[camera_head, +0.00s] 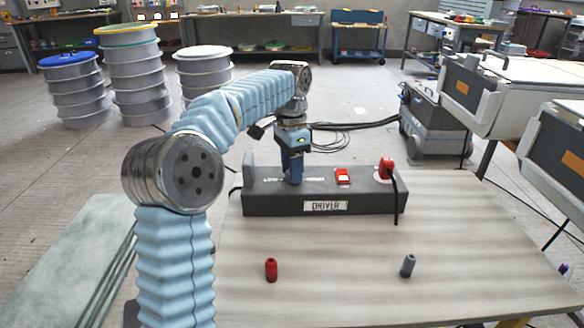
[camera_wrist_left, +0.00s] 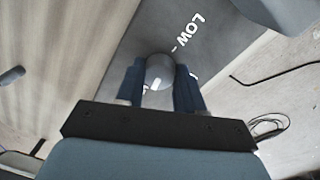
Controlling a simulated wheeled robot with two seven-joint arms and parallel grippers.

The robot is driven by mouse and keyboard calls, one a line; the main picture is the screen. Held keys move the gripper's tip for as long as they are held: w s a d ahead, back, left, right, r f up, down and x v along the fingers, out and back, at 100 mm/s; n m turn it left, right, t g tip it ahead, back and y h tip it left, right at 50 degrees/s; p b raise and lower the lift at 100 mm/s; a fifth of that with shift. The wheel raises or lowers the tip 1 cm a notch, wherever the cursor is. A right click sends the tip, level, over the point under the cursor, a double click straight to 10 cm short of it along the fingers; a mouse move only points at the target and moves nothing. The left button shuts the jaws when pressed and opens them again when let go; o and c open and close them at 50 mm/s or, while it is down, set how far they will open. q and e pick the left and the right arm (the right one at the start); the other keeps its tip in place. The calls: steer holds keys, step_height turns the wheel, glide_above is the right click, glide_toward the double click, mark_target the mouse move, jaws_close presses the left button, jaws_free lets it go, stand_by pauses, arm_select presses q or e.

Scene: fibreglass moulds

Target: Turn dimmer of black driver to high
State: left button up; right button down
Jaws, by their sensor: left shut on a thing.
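The black driver (camera_head: 270,206), a long dark box labelled DRIVER, lies on the table; its top also shows in the left wrist view (camera_wrist_left: 150,32). My left gripper (camera_head: 292,180) points down onto its top, left of the middle. In the left wrist view, its two blue fingers (camera_wrist_left: 158,88) are shut on a round grey dimmer knob (camera_wrist_left: 159,70), one on each side. A white mark shows on the knob, and the word LOW is printed beside it. In the head view the gripper hides the knob and part of the lettering.
A red switch (camera_head: 343,176) and a red plug (camera_head: 386,169) with a black cable are on the box's right part. A red cap (camera_head: 271,270) and a grey cap (camera_head: 408,265) stand on the table (camera_head: 340,285) in front. The table between them is clear.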

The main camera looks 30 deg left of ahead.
arm_select(q)
steer(key=shift+m, duration=1.1)
steer(key=o, duration=1)
steer(key=shift+o, duration=0.2)
steer(key=r, duration=0.7)
steer(key=shift+w+a+r, duration=0.15)
steer(key=shift+w+r, duration=0.05)
steer(key=shift+r, duration=0.05)
